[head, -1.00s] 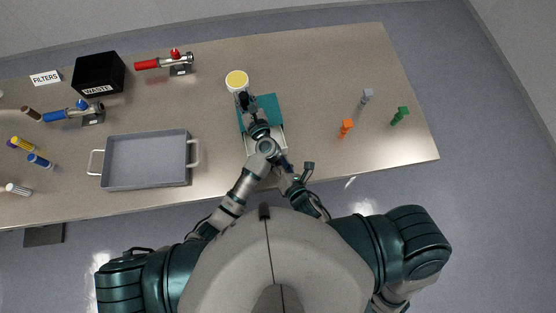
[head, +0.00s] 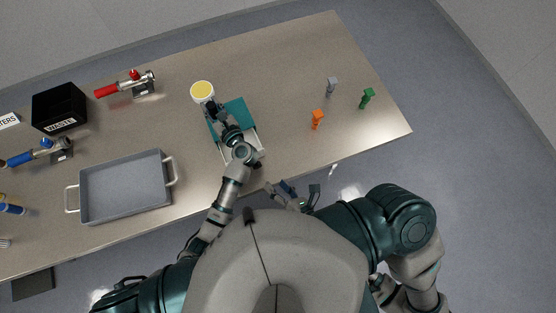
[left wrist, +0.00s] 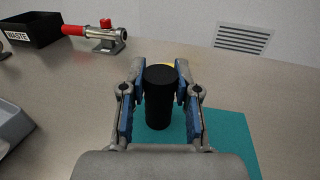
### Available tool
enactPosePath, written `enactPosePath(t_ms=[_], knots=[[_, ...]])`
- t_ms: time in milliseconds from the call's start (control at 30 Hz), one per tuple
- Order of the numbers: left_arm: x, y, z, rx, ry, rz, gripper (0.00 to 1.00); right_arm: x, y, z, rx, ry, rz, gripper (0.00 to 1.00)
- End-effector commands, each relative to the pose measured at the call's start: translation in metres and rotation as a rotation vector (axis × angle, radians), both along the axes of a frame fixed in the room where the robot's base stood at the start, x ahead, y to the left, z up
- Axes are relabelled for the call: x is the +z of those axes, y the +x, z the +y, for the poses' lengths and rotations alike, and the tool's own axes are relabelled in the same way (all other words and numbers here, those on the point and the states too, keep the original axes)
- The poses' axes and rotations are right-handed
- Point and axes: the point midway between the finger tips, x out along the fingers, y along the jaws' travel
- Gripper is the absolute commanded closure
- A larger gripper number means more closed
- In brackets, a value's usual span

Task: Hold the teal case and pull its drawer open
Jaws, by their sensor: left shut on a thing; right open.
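The teal case (head: 236,111) lies on the table; its top also shows in the left wrist view (left wrist: 228,140). A pale drawer (head: 258,141) sticks out from the case's near side, partly hidden under my left forearm. My left gripper (head: 211,109) is over the case's far left part. In the left wrist view its fingers are shut on an upright black cylinder (left wrist: 159,100) that stands at the teal top. My right gripper (head: 302,196) is open and empty, off the table's near edge, apart from the drawer.
A white jar with a yellow top (head: 202,91) stands just beyond the case. A grey tray (head: 84,203), a black waste bin (head: 60,105) and valves are to the left. Orange (head: 317,119), grey (head: 332,86) and green (head: 367,98) pieces stand right.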

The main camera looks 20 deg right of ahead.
Motion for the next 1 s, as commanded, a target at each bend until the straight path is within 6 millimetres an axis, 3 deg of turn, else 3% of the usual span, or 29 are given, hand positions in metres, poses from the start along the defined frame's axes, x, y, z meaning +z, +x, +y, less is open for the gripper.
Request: enactPosePath(t_ms=[300,333,433,767,1000], knots=[[-0.001,0.000,0.000,0.000,0.001,0.001,1.00,0.000,0.000,0.000,0.000,0.000,0.000,0.43],[-0.001,0.000,0.000,0.000,0.001,0.001,0.62,0.000,0.000,0.000,-0.001,0.000,0.001,0.43],[-0.001,0.000,0.000,0.000,0.001,0.001,0.40,0.000,0.000,0.000,-0.001,0.000,0.001,0.43],[0.000,-0.003,-0.001,-0.001,0.000,0.001,0.40,0.000,0.000,0.000,-0.001,0.000,0.001,0.43],[-0.002,-0.040,-0.011,-0.001,-0.001,0.004,0.40,0.000,0.000,0.000,-0.001,0.000,0.001,0.43]])
